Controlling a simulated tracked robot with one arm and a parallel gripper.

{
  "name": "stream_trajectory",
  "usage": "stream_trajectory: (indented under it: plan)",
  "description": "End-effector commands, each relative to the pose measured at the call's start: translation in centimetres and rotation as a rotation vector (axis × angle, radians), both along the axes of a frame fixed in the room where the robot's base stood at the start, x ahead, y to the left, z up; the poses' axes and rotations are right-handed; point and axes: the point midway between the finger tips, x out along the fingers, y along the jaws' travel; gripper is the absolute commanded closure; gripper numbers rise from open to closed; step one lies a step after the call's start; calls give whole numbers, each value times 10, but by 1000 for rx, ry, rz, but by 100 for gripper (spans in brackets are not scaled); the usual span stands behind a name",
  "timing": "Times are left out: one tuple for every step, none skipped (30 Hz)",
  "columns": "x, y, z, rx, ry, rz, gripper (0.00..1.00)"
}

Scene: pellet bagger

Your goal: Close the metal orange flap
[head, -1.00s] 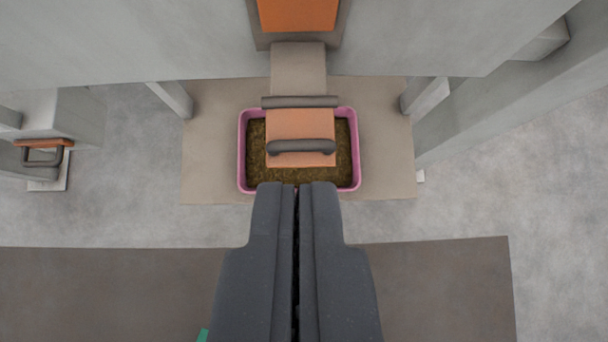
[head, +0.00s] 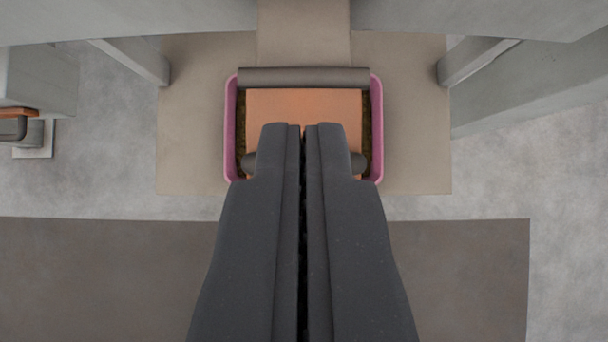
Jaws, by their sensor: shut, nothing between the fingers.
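The orange metal flap (head: 304,104) hangs below a dark grey hinge bar (head: 303,77) at the mouth of a beige chute (head: 303,35). It covers most of the pink tub behind it in the picture. My gripper (head: 304,127) is shut and empty, and its fingertips overlap the lower part of the flap. The flap's dark handle bar (head: 247,163) is mostly hidden behind my fingers, with only its ends showing at either side. I cannot tell whether my fingers touch the flap.
A pink tub (head: 230,130) with brown pellets stands on a beige board (head: 190,120). Grey posts (head: 135,62) flank it at left and right. A dark mat (head: 100,270) lies in front. Part of another orange-topped fixture (head: 20,118) shows at the far left.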

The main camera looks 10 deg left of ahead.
Motion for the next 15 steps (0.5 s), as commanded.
stream_trajectory:
  plan:
    - [4,1,-5,0,0,0,100]
    - [6,2,-8,0,-1,0,100]
    - [4,1,-15,1,0,-2,100]
    - [3,1,-20,2,1,-1,100]
    - [3,1,-24,2,1,-1,100]
    - [2,1,-28,3,1,0,100]
    - [2,1,-32,3,1,-1,100]
    - [2,1,-34,3,1,-1,100]
    - [2,1,-37,2,0,-1,100]
    - [2,1,-39,2,0,-1,100]
    - [2,1,-40,1,-2,-1,100]
    - [2,1,-42,1,-2,0,100]
    - [2,1,-42,1,-3,0,100]
    - [2,0,-43,0,-3,-1,100]
    - [2,0,-44,0,-3,-1,100]
